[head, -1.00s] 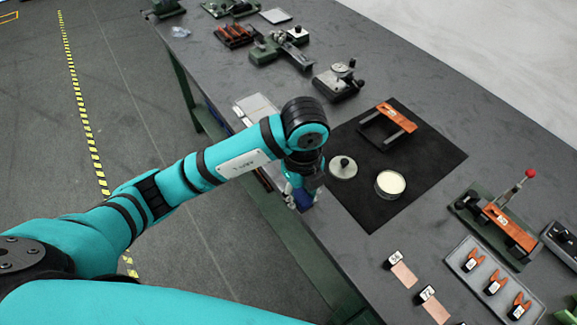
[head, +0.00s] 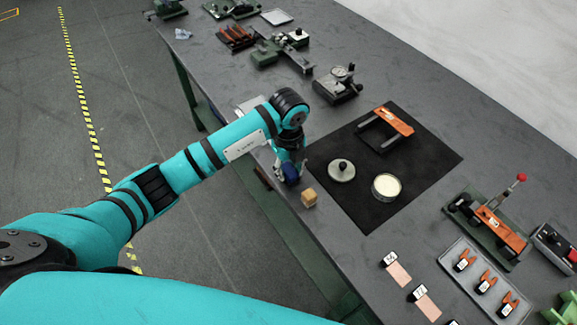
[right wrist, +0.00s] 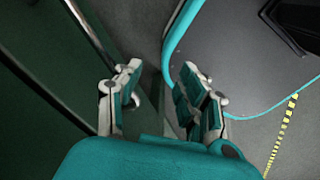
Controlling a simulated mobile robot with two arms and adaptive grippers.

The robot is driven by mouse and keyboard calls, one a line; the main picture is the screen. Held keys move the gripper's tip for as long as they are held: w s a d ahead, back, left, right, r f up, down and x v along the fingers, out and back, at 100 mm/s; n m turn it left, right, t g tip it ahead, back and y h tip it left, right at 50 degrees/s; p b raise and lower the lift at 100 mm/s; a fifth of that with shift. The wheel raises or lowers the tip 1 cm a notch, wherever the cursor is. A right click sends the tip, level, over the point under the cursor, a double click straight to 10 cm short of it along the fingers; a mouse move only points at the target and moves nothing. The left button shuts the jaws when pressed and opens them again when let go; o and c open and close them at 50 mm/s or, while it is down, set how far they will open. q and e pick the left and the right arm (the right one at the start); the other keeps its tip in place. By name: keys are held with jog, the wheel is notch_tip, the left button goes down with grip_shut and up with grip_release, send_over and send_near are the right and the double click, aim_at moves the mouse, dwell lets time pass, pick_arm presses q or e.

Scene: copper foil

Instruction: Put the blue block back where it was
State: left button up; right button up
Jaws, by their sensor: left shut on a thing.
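My left gripper (head: 288,178) is at the near edge of the long grey table, left of the black mat. It is shut on the blue block (head: 292,171), which is dark blue and partly hidden by the fingers and wrist. A small tan wooden block (head: 309,198) sits on the table just right of and below the gripper, apart from it. My right gripper (right wrist: 158,80) shows only in the right wrist view, open and empty, over the floor beside my teal base.
The black mat (head: 430,172) holds a lidded knob disc (head: 341,170), a round cream-filled tin (head: 386,187) and an orange-handled frame (head: 386,127). Behind stand metal fixtures (head: 338,83). Labelled copper strips (head: 398,273) and a clip tray (head: 468,243) lie at the front right.

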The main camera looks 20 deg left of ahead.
aim_at(288, 169)
pick_arm(q)
jog(key=shift+f, duration=0.1)
jog(key=o, duration=1)
jog(key=shift+r, duration=0.25)
jog(key=shift+w+r, duration=0.1)
jog(key=shift+r, duration=0.25)
jog(key=shift+r+b, duration=1.15)
jog(key=shift+r, duration=4.4)
